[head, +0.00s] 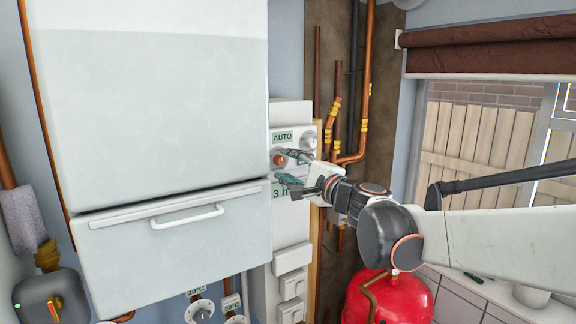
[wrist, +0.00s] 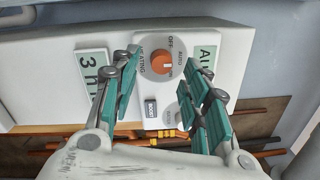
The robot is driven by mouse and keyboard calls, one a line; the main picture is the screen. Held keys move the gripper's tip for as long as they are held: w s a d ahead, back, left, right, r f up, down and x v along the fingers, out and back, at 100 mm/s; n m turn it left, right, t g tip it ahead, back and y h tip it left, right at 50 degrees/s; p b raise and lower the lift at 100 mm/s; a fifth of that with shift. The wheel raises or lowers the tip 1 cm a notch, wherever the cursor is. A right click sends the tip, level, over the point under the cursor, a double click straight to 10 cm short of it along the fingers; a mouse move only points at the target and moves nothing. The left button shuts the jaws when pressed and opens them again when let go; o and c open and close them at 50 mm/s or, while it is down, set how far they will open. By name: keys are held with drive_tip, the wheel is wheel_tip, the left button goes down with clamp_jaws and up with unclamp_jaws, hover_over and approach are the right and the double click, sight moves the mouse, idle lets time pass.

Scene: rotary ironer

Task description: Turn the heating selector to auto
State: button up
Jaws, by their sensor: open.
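The heating selector is a round orange knob (wrist: 163,62) with a pale mark, on a grey dial labelled HEATING, OFF and AUTO on a white control panel (wrist: 215,38). In the wrist view, its mark is too small to read surely against the labels. In the head view, the knob (head: 279,160) sits below a green AUTO sign (head: 282,136). My gripper (wrist: 161,66) is open, its teal fingers left and right of the knob in the wrist view. I cannot tell whether they touch it. In the head view, my gripper (head: 290,168) is at the panel.
A second dial (wrist: 172,114) and a small display (wrist: 151,107) are beside the knob; a finger partly covers the dial. A "3 h" sign (wrist: 94,72) is on the panel. Copper pipes (head: 361,100) run right of it. A large white cabinet (head: 150,110) stands left.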

drive_tip(key=v, duration=0.9)
drive_tip(key=shift+s, duration=0.35)
drive_tip(key=shift+d, duration=0.15)
drive_tip(key=s+d+f+n+g+h+b, duration=0.1)
drive_tip(key=s+f+n+g+b, duration=0.15)
drive_tip(key=s+f+b, duration=0.45)
drive_tip(key=s+f+n+g+h+b, duration=0.1)
drive_tip(key=s+f+n+b, duration=0.15)
drive_tip(key=f, duration=0.75)
drive_tip(key=s+d+f+n+g+h+b, duration=0.1)
drive_tip(key=s+f+n+g+b, duration=0.25)
drive_tip(key=f, duration=0.55)
drive_tip(key=s+d+f+n+h+b, duration=0.1)
drive_tip(key=s+d+f+b, duration=0.3)
drive_tip(key=f, duration=0.4)
drive_tip(key=s+d+f+n+h+b, duration=0.2)
drive_tip(key=s+d+f+h+b, duration=0.2)
drive_tip(key=f, duration=0.4)
drive_tip(key=s+d+f+n+g+h+b, duration=0.1)
drive_tip(key=s+d+f+n+h+b, duration=0.1)
drive_tip(key=s+d+f+b, duration=0.3)
wheel_tip(320, 180, down, 4)
drive_tip(key=shift+s+r+h+b, duration=0.15)
drive_tip(key=shift+s+h+b, duration=0.35)
drive_tip(key=shift+s+b, duration=0.2)
drive_tip(key=shift+d, duration=0.1)
drive_tip(key=shift+c, duration=0.4)
